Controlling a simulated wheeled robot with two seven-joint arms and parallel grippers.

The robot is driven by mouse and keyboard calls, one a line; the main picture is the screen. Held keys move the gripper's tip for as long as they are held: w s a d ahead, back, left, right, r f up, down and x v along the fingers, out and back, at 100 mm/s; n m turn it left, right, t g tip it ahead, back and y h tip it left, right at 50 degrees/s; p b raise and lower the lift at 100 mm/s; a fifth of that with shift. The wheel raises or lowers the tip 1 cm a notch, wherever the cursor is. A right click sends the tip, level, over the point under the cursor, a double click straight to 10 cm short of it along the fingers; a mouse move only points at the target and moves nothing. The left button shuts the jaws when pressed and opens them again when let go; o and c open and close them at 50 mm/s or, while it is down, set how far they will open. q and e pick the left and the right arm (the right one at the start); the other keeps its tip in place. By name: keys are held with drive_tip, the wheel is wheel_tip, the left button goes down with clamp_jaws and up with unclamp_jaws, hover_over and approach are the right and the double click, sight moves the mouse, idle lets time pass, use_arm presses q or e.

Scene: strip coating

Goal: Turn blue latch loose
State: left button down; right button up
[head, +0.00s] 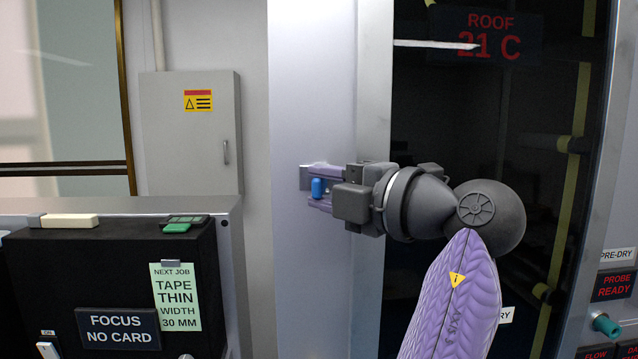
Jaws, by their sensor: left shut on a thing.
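The blue latch (317,187) shows as a small upright blue piece at the edge of a pale vertical panel, near the middle of the head view. A grey mounting plate (305,177) sits just behind it. My left gripper (322,190) reaches it from the right, with its purple-grey fingers closed around the blue piece. The fingers hide most of the latch, so its full shape and angle cannot be told. My right gripper is not in view.
A dark glass door (450,110) stands behind my arm. At left are a black box (110,265) with labels, a white block (69,220) on top and a grey wall cabinet (190,130). A teal knob (606,326) sticks out at lower right.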

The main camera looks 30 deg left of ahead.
use_arm(q)
drive_tip(key=shift+w+d+n+g, duration=0.15)
drive_tip(key=shift+n+g, duration=0.25)
drive_tip(key=shift+g, duration=0.2)
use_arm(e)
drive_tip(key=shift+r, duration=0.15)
use_arm(q)
drive_tip(key=shift+c, duration=1.9)
unclamp_jaws()
